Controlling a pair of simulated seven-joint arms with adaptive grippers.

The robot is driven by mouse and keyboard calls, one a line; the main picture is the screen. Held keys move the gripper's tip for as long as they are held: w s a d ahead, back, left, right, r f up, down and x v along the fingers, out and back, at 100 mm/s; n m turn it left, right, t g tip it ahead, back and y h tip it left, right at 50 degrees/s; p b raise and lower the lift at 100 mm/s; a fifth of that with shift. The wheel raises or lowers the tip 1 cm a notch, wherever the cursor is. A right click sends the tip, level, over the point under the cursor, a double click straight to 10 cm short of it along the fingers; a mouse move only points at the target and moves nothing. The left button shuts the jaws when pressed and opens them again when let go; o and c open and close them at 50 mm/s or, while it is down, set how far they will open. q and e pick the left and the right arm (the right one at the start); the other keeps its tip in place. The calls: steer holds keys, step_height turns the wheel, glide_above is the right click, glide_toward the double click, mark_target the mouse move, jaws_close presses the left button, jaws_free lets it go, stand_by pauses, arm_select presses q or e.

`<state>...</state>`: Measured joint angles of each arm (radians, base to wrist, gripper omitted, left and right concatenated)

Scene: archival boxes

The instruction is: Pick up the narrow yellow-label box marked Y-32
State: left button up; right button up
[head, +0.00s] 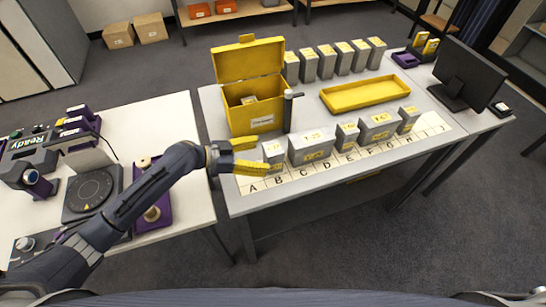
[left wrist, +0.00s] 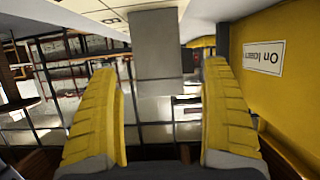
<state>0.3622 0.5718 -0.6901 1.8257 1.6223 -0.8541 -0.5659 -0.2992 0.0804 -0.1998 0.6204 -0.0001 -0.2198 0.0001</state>
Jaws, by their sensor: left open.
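A row of grey boxes with yellow labels stands along the lettered strip (head: 335,170) at the table's front. The leftmost, a narrow box (head: 273,151), stands near B, right at my left gripper (head: 262,156). Other narrow boxes in the row are one (head: 347,135) in the middle and one (head: 408,120) at the right end. The label writing is too small for me to tell which is Y-32. My left gripper is open, with two yellow fingers. In the left wrist view a grey box (left wrist: 157,45) shows between and beyond the fingertips, apart from both. My right gripper is not in view.
An open yellow bin (head: 255,120) stands behind the gripper; its labelled wall (left wrist: 285,85) is close on the right in the left wrist view. A dark upright post (head: 288,110) stands beside it. A yellow tray (head: 365,94), more grey boxes (head: 327,62) and a monitor (head: 470,75) stand farther back.

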mark_target(265, 156)
arm_select(q)
steer(key=shift+x, duration=2.65)
steer(key=shift+s+r, duration=0.1)
steer(key=c, duration=1.5)
